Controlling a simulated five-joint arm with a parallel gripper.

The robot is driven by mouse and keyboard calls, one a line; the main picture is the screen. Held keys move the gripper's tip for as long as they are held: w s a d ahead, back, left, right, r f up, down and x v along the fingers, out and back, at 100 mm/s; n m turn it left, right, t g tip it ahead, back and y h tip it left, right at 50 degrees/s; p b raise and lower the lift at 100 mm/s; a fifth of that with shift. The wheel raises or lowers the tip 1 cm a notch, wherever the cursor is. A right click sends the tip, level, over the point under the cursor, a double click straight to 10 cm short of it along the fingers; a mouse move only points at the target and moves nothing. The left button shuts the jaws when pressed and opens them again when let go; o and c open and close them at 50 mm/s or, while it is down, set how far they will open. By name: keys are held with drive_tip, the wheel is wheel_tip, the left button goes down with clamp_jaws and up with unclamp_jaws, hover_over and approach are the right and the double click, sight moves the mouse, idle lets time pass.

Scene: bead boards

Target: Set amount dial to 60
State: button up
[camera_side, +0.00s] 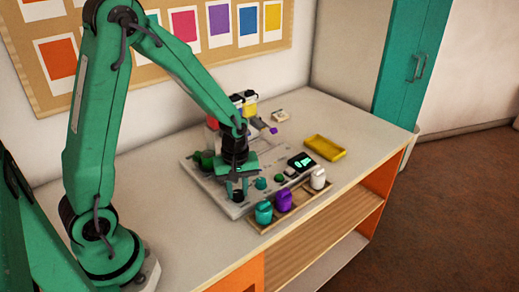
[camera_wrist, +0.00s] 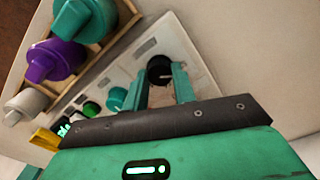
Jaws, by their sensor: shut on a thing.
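A pale grey board (camera_side: 206,174) lies on the table with several knobs and a small black display (camera_side: 301,161) with green lit marks, too small to read. My gripper (camera_side: 238,194) points down at the board's near left corner. It is shut on a black dial (camera_wrist: 159,66), which shows between the two green fingers in the wrist view. In the side view the fingers partly hide the dial. A teal knob (camera_side: 261,184) and a green knob (camera_side: 279,178) stand right of it. I cannot read the dial's setting.
A wooden tray (camera_side: 263,227) along the board's front holds a teal bottle (camera_side: 264,213), a purple bottle (camera_side: 284,201) and a white bottle (camera_side: 318,179). A yellow tray (camera_side: 325,147) lies to the right. The table left of the board is clear.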

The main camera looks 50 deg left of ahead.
drive_tip(key=m, duration=0.3)
drive_tip(key=shift+m, duration=0.4)
drive_tip(key=m, duration=0.3)
drive_tip(key=shift+m, duration=0.3)
drive_tip(key=m, duration=0.4)
drive_tip(key=shift+m, duration=1.9)
drive_tip(key=o, duration=1)
drive_tip(key=shift+r, duration=0.1)
